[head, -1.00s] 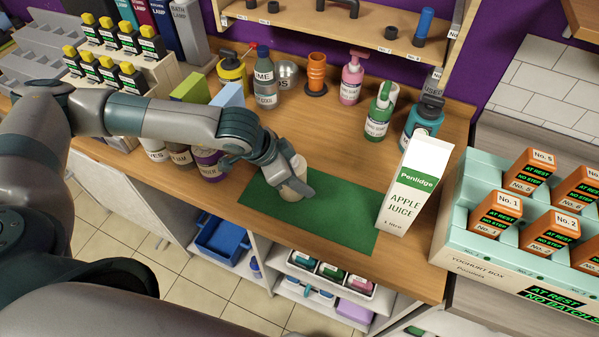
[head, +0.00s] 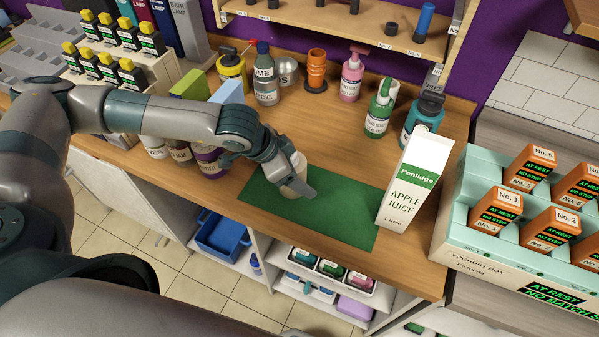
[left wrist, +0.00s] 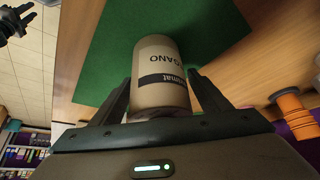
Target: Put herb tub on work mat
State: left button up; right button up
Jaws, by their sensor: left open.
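The herb tub (head: 298,176) is a pale cylinder standing on the green work mat (head: 340,216), near its back left part. In the left wrist view the left gripper (left wrist: 163,92) is open, with one finger on each side of the tub. A dark gripper-like shape, seemingly my right gripper (left wrist: 14,20), shows at the top left corner there.
An apple juice carton (head: 414,185) stands at the mat's right end. Several bottles and an orange cup (head: 316,72) line the back of the counter. A teal box (head: 462,222) with orange blocks is at the right. The mat's middle is clear.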

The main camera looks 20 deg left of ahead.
pick_arm(q)
jog(key=shift+a+r, duration=0.15)
jog(key=shift+r, duration=0.1)
jog(key=b+v, duration=0.3)
jog(key=v, duration=0.8)
jog(key=shift+s+r+b, duration=0.2)
jog(key=shift+b, duration=0.15)
